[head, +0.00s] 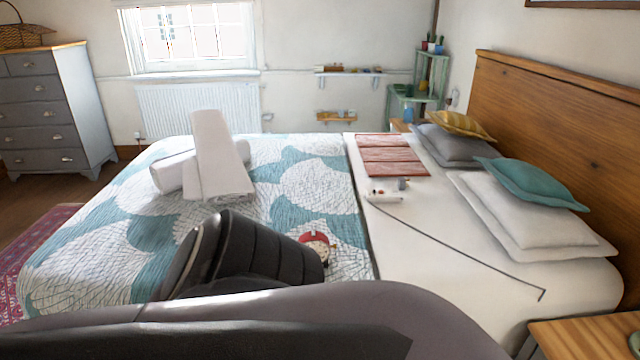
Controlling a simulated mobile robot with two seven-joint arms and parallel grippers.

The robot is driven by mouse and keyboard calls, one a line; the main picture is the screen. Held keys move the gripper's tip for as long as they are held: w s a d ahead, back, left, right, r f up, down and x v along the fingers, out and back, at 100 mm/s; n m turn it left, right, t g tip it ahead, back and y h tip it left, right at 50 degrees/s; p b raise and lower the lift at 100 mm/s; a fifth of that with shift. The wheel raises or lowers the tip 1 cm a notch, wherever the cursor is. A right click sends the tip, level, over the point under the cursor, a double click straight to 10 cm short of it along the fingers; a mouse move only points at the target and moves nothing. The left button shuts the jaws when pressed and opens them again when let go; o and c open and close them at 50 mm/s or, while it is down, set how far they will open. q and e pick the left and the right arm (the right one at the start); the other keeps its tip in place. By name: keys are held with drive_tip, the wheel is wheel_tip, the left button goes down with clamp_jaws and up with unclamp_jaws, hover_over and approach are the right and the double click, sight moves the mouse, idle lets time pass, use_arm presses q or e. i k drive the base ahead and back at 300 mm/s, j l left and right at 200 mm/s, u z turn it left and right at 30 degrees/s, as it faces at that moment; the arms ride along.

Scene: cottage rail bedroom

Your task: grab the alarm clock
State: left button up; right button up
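A small red and white round object (316,241) lies on the patterned quilt near the middle of the bed. It looks like the alarm clock, but it is small and partly hidden behind my dark arm, so I cannot be sure. My arm's black and grey links fill the lower foreground and reach over the quilt just left of this object. No fingertips of either gripper show, and I see nothing held.
A wooden headboard (570,120) bounds the right. A nightstand (588,338) stands lower right, a grey dresser (50,110) at left.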

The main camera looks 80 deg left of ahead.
sight(320, 243)
drive_tip(key=u, duration=2.6)
drive_tip(key=i+l+z, duration=0.1)
drive_tip(key=l, duration=0.2)
drive_tip(key=i+l+z, duration=0.15)
drive_tip(key=i+l, duration=0.1)
drive_tip(key=l, duration=0.05)
